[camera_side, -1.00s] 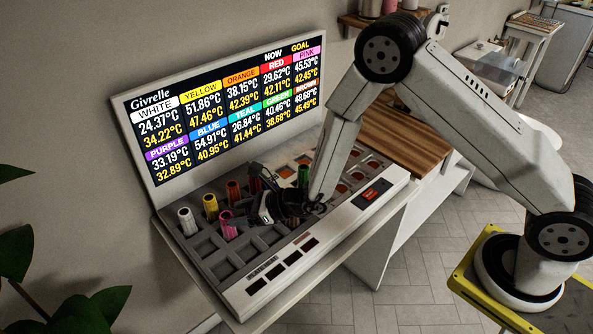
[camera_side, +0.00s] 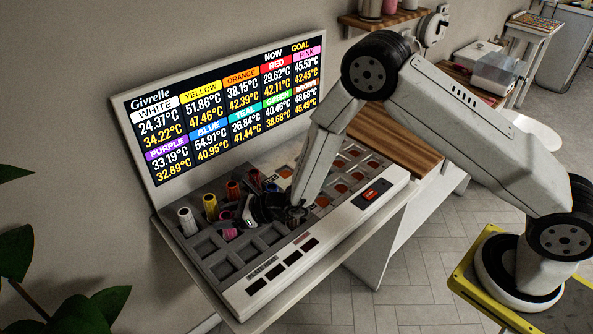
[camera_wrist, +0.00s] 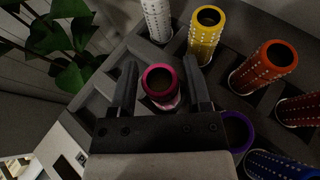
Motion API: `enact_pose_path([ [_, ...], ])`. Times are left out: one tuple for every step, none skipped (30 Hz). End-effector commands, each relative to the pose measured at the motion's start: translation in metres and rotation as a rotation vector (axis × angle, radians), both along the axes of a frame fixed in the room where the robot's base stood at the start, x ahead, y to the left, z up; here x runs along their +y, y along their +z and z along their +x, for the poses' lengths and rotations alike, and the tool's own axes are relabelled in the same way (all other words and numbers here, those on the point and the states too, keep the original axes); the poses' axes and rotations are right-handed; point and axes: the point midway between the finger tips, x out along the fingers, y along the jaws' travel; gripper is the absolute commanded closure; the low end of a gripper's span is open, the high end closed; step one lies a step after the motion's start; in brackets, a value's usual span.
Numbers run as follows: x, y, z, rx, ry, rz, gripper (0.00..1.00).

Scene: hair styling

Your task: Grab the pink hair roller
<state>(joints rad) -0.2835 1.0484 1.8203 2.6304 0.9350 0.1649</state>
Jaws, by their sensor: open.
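The pink hair roller (camera_wrist: 160,84) stands upright in a slot of the roller tray. In the wrist view it sits between the two open fingers of my gripper (camera_wrist: 158,80), with a visible space on each side. In the side view the pink roller (camera_side: 228,222) shows only in part, with my gripper (camera_side: 240,218) over and beside it on the right. The fingers hold nothing that I can see. Whether the fingertips reach below the roller's top is hard to tell.
White (camera_wrist: 157,18), yellow (camera_wrist: 205,32) and orange (camera_wrist: 266,66) rollers stand behind the pink one. A purple roller (camera_wrist: 237,131) is close to the right finger, and a blue one (camera_wrist: 280,165) is at lower right. The tray's front-left slots (camera_side: 222,270) are empty. The screen (camera_side: 225,110) rises behind.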

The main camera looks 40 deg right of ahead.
Motion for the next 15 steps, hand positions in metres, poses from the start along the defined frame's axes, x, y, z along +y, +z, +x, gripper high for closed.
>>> enact_pose_path([
  [-0.0001,0.0,-0.0001,0.0,0.0,0.0,0.47],
  [-0.0001,0.0,-0.0001,0.0,0.0,0.0,0.57],
  [-0.0001,0.0,-0.0001,0.0,0.0,0.0,0.7],
  [-0.0001,0.0,-0.0001,0.0,0.0,0.0,0.79],
  [-0.0001,0.0,-0.0001,0.0,0.0,0.0,0.89],
  [-0.0001,0.0,0.0,0.0,0.0,0.0,1.0],
  [-0.0001,0.0,0.0,0.0,0.0,0.0,1.0],
  [-0.0001,0.0002,0.0001,-0.001,0.0,0.001,1.0],
  [-0.0001,0.0002,0.0001,-0.001,0.0,0.001,1.0],
  [-0.0001,0.0002,0.0001,-0.001,0.0,0.001,1.0],
  [-0.0001,0.0002,0.0001,-0.001,0.0,0.001,1.0],
  [-0.0001,0.0003,0.0001,-0.001,0.0,0.001,1.0],
  [-0.0001,0.0002,0.0001,-0.001,0.0,0.001,1.0],
  [-0.0001,0.0003,0.0001,-0.001,0.0,0.001,1.0],
  [-0.0001,0.0005,0.0001,-0.001,0.0,0.001,1.0],
])
